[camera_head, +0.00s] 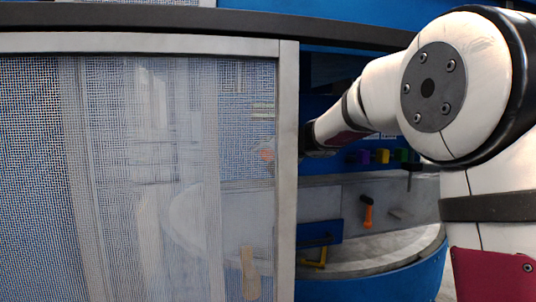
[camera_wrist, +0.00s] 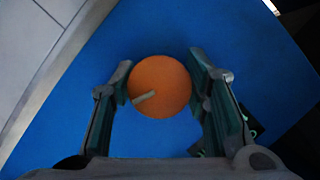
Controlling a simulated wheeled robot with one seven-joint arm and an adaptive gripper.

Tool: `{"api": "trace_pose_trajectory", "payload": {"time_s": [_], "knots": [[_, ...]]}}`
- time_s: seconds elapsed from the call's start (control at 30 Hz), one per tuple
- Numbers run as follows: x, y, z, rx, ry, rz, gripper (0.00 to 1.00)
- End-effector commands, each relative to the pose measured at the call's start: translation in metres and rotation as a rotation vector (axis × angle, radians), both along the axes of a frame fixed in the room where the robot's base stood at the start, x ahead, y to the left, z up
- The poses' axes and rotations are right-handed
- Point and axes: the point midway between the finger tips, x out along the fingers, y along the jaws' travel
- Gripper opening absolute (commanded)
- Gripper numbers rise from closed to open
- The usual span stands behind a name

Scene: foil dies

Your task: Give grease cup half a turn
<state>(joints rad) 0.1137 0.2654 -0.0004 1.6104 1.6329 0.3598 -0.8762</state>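A round orange cap with a short pale mark, which I take for the grease cup (camera_wrist: 168,80), shows in the wrist view in front of a blue surface. My gripper (camera_wrist: 161,85) has one finger on each side of it, close to its left and right edges. Whether the pads press on the cap or stand just clear of it cannot be told. The pale mark lies left of the cap's middle, slightly slanted. In the head view my arm reaches left behind the mesh panel's edge, and my gripper is not clearly visible. A small orange-red patch (camera_head: 267,153) shows dimly through the mesh.
A grey-framed mesh panel (camera_head: 289,170) covers the left of the head view. Right of it, an orange-handled tool (camera_head: 367,213), several coloured blocks (camera_head: 382,156) and a yellow bracket (camera_head: 316,258) show below my arm. In the wrist view a pale ledge (camera_wrist: 40,60) borders the blue surface.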

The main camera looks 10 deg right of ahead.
Motion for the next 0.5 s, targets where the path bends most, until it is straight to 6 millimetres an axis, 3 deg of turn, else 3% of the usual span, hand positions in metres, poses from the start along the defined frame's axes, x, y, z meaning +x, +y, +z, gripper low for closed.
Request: {"api": "trace_pose_trajectory", "payload": {"time_s": [0.27,0.5], "knots": [[0.002,-0.0015,-0.0022,0.029,0.001,-0.003,0.14],[0.0048,-0.0016,-0.0042,0.154,-0.002,-0.004,0.14]]}}
